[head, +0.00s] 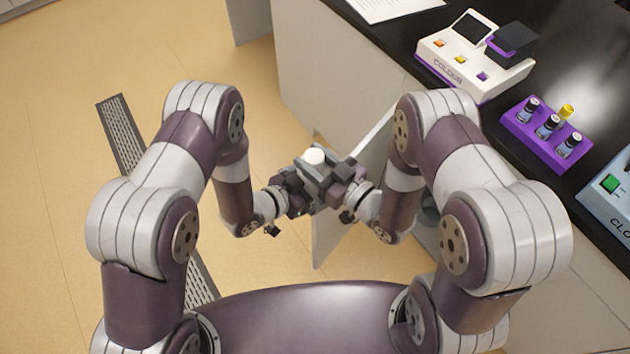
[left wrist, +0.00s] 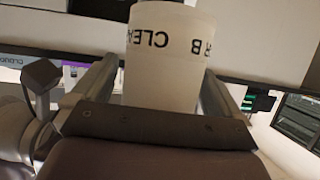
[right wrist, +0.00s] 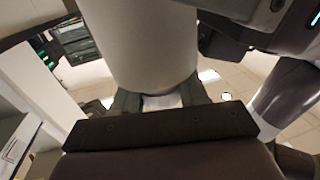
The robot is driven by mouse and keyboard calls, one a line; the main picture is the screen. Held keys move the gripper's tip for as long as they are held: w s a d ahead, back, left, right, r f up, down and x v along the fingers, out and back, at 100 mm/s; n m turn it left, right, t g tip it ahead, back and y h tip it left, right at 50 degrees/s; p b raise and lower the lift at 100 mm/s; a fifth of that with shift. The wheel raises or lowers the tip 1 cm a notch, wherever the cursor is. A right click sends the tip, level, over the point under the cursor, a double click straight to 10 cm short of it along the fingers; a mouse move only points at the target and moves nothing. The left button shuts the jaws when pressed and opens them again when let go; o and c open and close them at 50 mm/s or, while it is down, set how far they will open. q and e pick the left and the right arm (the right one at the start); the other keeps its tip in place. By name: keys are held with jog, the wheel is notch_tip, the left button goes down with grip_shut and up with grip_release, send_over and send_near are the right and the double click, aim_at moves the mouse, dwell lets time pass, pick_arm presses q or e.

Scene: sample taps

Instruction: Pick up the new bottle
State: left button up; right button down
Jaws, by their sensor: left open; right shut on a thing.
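A pale bottle with a white cap (head: 314,156) is held up between my two grippers, in front of the counter. My right gripper (head: 337,178) is shut on it; in the right wrist view the pale bottle (right wrist: 145,45) rises between the fingers (right wrist: 160,100). My left gripper (head: 298,185) is open at the same bottle. In the left wrist view the bottle (left wrist: 160,75) stands between the spread left fingers (left wrist: 158,105), with dark lettering upside down. Whether the left fingers touch it I cannot tell. Most of the bottle is hidden in the head view.
On the black counter stand a white colour tester (head: 474,62), a purple rack (head: 528,133) with several small vials, and a blue-grey device (head: 612,190) with a green button. A paper sheet (head: 395,5) lies farther back. A pale open door panel (head: 340,215) is close behind the grippers. Floor is clear at left.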

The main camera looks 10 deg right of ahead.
pick_arm(q)
jog(key=c, duration=1.2)
pick_arm(e)
jog(key=shift+a+r, duration=0.1)
jog(key=shift+a, duration=0.05)
pick_arm(q)
jog(key=shift+c, duration=0.8)
pick_arm(e)
jog(key=c, duration=0.5)
grip_release()
